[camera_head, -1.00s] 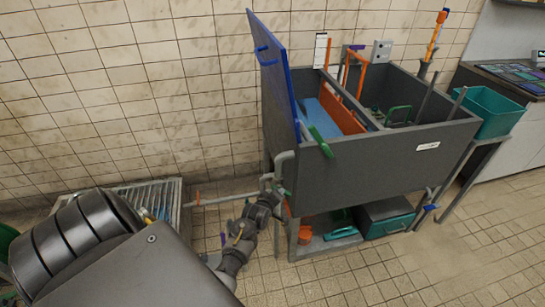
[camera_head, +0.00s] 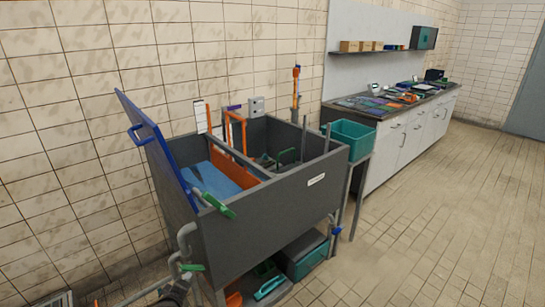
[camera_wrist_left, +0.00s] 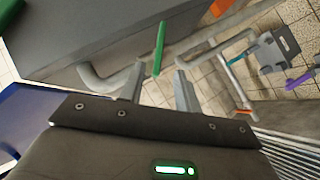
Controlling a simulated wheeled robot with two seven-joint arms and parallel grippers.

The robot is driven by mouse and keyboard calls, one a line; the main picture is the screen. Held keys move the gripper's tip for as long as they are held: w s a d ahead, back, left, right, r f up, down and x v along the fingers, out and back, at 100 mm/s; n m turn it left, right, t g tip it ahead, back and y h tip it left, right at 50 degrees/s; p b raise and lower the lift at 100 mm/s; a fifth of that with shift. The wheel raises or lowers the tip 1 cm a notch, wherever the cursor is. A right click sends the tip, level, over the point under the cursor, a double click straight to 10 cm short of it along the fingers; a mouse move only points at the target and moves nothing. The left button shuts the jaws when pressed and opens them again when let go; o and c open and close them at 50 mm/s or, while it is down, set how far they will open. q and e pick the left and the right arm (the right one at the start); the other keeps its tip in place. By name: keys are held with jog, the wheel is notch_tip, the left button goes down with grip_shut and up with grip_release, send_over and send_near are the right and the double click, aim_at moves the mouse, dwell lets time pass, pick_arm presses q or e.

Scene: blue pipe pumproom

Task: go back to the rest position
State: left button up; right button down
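My left gripper (camera_wrist_left: 160,90) shows in the left wrist view with its two fingers apart and nothing held between them. A green lever handle (camera_wrist_left: 160,48) stands just beyond the fingertips, in line with the gap; I cannot tell whether they touch. In the head view only a dark bit of my left gripper (camera_head: 178,291) shows at the bottom edge, just below a green handle (camera_head: 191,267) on the grey pipe (camera_head: 184,238) of the sink unit. My right gripper is in neither view.
A dark grey tank (camera_head: 265,218) with a raised blue lid (camera_head: 155,150) stands close in front. A teal bin (camera_head: 352,138) is at its right. A counter (camera_head: 405,140) runs along the back wall. Open tiled floor (camera_head: 430,235) lies to the right.

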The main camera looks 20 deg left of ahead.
pick_arm(q)
jog(key=s+d+f+m+g+h, duration=0.15)
jog(key=s+d+f+m, duration=0.3)
jog(key=f, duration=0.45)
jog(key=s+d+f+m+g+h, duration=0.15)
jog(key=s+d+f+m, duration=0.3)
jog(key=f, duration=0.45)
jog(key=s+d+f+m+g, duration=0.2)
jog(key=s+d+f+m, duration=0.3)
jog(key=f, duration=0.4)
jog(key=s+d+f+m+g, duration=0.1)
jog(key=s+f, duration=0.4)
jog(key=s, duration=1)
jog(key=s+f+m+g, duration=0.2)
jog(key=s+f+g, duration=0.3)
jog(key=s, duration=1.1)
jog(key=shift+d+f+m+h, duration=0.35)
jog(key=shift+f+m+h, duration=0.05)
jog(key=shift+f, duration=0.05)
dwell(1.8)
